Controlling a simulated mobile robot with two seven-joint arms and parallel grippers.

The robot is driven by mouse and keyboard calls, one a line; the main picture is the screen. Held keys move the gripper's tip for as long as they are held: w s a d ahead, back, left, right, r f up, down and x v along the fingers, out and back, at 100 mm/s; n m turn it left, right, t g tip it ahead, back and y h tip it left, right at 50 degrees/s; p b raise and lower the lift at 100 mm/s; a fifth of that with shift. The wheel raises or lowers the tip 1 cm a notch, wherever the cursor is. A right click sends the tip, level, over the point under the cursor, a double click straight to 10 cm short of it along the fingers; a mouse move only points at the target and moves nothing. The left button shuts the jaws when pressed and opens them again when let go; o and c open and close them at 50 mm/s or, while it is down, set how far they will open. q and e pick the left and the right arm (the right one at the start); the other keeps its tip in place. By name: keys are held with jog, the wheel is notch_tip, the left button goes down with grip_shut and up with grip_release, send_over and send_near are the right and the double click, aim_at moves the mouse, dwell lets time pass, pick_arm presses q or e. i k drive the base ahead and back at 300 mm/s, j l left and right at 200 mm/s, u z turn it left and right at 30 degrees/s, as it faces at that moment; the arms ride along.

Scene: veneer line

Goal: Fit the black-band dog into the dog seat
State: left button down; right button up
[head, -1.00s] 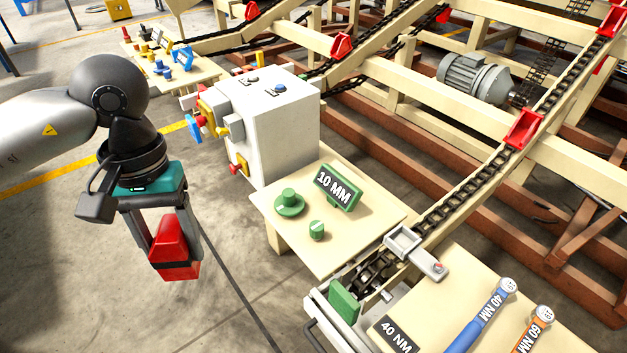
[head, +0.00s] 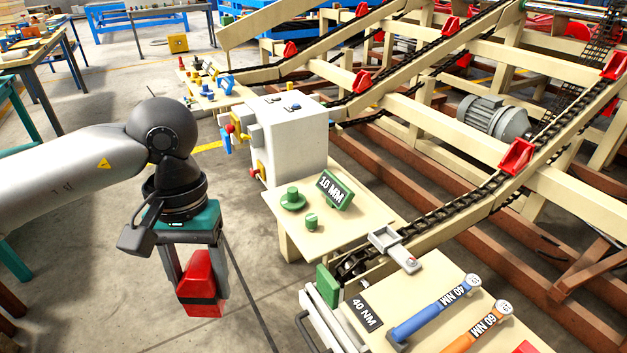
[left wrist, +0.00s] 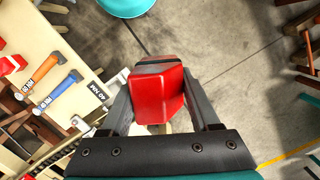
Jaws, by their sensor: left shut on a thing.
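The black-band dog (head: 201,283) is a red block with a black band around its lower part. My left gripper (head: 200,285) is shut on it and holds it in the air over the floor, left of the chain's near end. The dog also shows in the left wrist view (left wrist: 158,92), between the two fingers. A grey frame-like fixture (head: 385,238) sits at the lower end of the nearest chain (head: 450,215); I cannot tell whether this is the dog seat. The dog is apart from it. My right gripper is out of view.
A green block (head: 327,286) stands at the chain's near end. A bench (head: 440,310) holds a blue wrench (head: 435,312) and an orange wrench (head: 478,328). Open floor lies around the gripper.

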aim_at(384, 240)
jog(key=i+j+z, duration=0.1)
jog(key=i+j, duration=0.25)
jog(key=i, duration=0.15)
jog(key=i+j+z, duration=0.1)
jog(key=i+j, duration=0.3)
jog(key=i+z, duration=0.1)
jog(key=z, duration=2.15)
